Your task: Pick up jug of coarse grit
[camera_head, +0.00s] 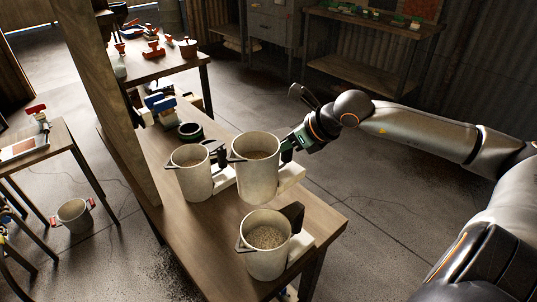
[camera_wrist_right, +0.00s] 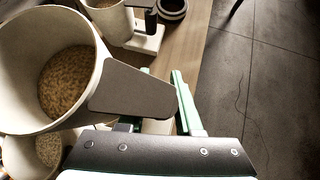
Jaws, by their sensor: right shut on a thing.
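My right gripper (camera_head: 291,143) is shut on the handle of a white jug (camera_head: 254,172) with tan grit inside. This jug appears raised above the wooden table (camera_head: 230,222), between two similar jugs. In the right wrist view, the gripper (camera_wrist_right: 152,118) closes on the flat grey handle of the held jug (camera_wrist_right: 22,45), and its tan grains are visible. A jug with brownish contents (camera_head: 193,180) stands behind left, and one with paler grit (camera_head: 266,262) stands in front. I see no label telling which is coarse. My left gripper is not in view.
A wooden post (camera_head: 113,105) rises at the table's left side. A dark ring (camera_head: 190,131) and blue-topped items (camera_head: 160,103) lie farther back on the table. A bucket (camera_head: 74,215) stands on the floor at left. The floor right of the table is clear.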

